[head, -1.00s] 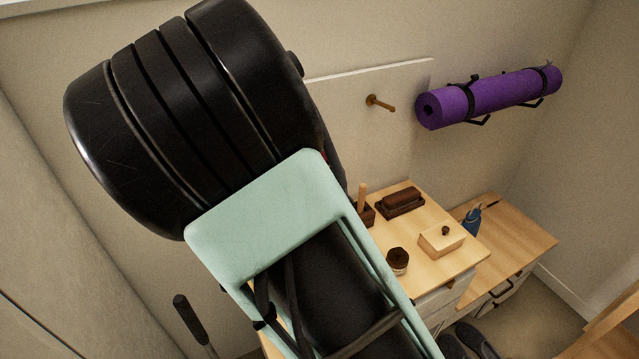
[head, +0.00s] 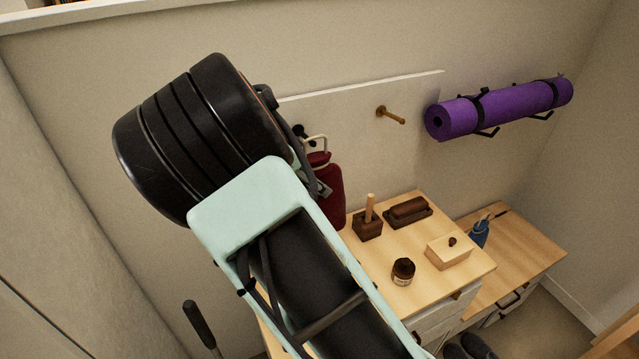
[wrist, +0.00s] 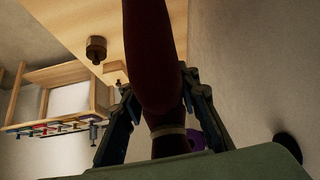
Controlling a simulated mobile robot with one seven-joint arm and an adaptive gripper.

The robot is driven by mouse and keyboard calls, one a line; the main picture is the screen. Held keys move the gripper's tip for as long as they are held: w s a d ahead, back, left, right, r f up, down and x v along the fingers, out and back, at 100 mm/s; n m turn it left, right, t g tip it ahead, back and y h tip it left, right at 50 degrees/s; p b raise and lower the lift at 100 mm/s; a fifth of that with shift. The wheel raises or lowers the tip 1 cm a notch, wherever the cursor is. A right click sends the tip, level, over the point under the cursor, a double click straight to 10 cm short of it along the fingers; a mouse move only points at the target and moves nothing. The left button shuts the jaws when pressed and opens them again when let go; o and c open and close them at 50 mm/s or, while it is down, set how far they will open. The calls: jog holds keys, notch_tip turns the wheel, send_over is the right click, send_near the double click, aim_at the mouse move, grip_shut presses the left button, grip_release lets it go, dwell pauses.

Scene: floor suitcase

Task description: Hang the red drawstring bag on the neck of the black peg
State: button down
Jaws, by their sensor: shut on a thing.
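The black peg (head: 300,132) shows on the board just left of the loop, partly hidden by my arm. The loop looks close to the peg, but I cannot tell whether they touch.
A brown wooden peg (head: 390,115) sticks out farther right on the board. A purple rolled mat (head: 500,107) is held on the wall. Below, the wooden cabinet top (head: 375,262) carries a brush holder, a dark jar (head: 403,270) and a light box (head: 447,252).

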jog(key=shift+w+a+f, duration=0.2)
jog(key=shift+w+a, duration=0.05)
jog(key=shift+w, duration=0.35)
jog(key=shift+w+a+f, duration=0.2)
jog(key=shift+w, duration=0.4)
jog(key=shift+w+a+f, duration=0.2)
jog(key=shift+w+a, duration=0.05)
jog(key=shift+w, duration=0.35)
